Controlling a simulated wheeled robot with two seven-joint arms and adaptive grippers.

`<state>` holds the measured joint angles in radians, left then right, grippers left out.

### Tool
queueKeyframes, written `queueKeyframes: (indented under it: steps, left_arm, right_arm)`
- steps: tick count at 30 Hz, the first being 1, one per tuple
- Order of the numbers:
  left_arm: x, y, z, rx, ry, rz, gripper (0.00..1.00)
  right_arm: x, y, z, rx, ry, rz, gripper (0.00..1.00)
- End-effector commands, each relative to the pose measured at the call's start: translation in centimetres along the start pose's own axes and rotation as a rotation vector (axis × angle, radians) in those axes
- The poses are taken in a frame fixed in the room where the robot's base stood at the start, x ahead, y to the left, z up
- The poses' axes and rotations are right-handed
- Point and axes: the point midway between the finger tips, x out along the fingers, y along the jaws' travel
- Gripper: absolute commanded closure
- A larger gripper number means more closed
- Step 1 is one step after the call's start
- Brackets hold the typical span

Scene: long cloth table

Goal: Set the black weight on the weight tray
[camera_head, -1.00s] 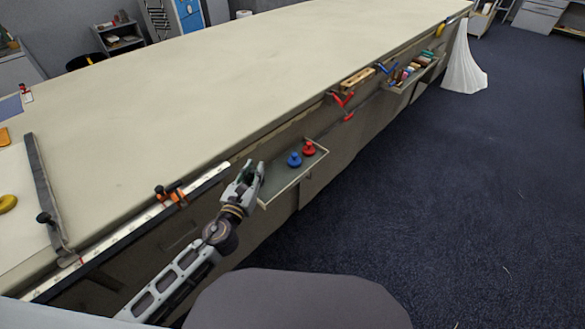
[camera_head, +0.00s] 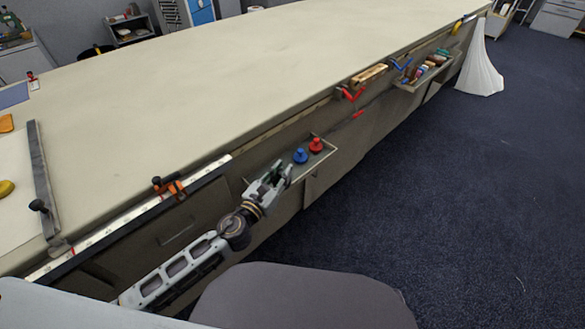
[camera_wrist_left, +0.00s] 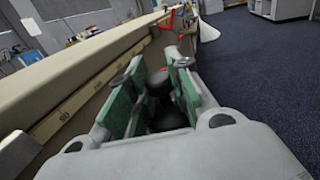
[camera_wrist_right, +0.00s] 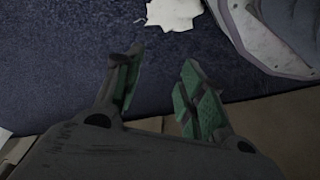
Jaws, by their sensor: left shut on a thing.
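My left gripper (camera_head: 279,171) is shut on the black weight, which is hard to make out in the head view. In the left wrist view the black weight (camera_wrist_left: 168,120) shows as a dark shape between the green-padded fingers. The weight tray (camera_head: 329,154) is a shallow shelf on the table's side. It holds a blue weight (camera_head: 300,156) and a red weight (camera_head: 316,145), both upright. My left gripper covers the tray's left part; its height above it is unclear. My right gripper (camera_wrist_right: 155,85) is open and empty in the right wrist view, and out of the head view.
The long cloth table (camera_head: 250,75) borders the tray. An orange clamp (camera_head: 175,186) and a long ruler (camera_head: 130,217) lie along its near edge. Red clamps (camera_head: 350,94) and a second shelf of coloured items (camera_head: 425,70) are further along.

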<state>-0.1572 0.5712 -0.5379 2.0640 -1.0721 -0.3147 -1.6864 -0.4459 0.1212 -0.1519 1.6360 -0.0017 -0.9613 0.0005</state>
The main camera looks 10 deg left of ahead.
Motion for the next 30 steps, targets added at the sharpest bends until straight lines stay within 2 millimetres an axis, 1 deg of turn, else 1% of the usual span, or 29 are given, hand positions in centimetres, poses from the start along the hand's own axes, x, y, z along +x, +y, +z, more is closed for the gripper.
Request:
queueKeyframes:
  steps: [6, 18, 24, 30]
  left_arm:
    - [0.2, -1.3, -0.9, 0.001, -0.003, -0.046, 1.00]
    - [0.2, -3.7, -2.9, 0.001, -0.002, -0.136, 1.00]
    - [0.1, -4.8, -3.8, 0.001, -0.003, -0.176, 1.00]
    - [0.1, -5.7, -4.6, 0.001, -0.002, -0.210, 1.00]
  right_arm:
    - [-2.5, -0.1, -1.9, 0.004, 0.015, -0.002, 0.60]
    - [-7.5, -0.3, -4.4, 0.010, 0.036, -0.006, 0.60]
    - [-9.1, -0.5, -4.9, 0.012, 0.042, -0.009, 0.60]
    - [-9.7, -0.7, -5.0, 0.012, 0.043, -0.014, 0.60]
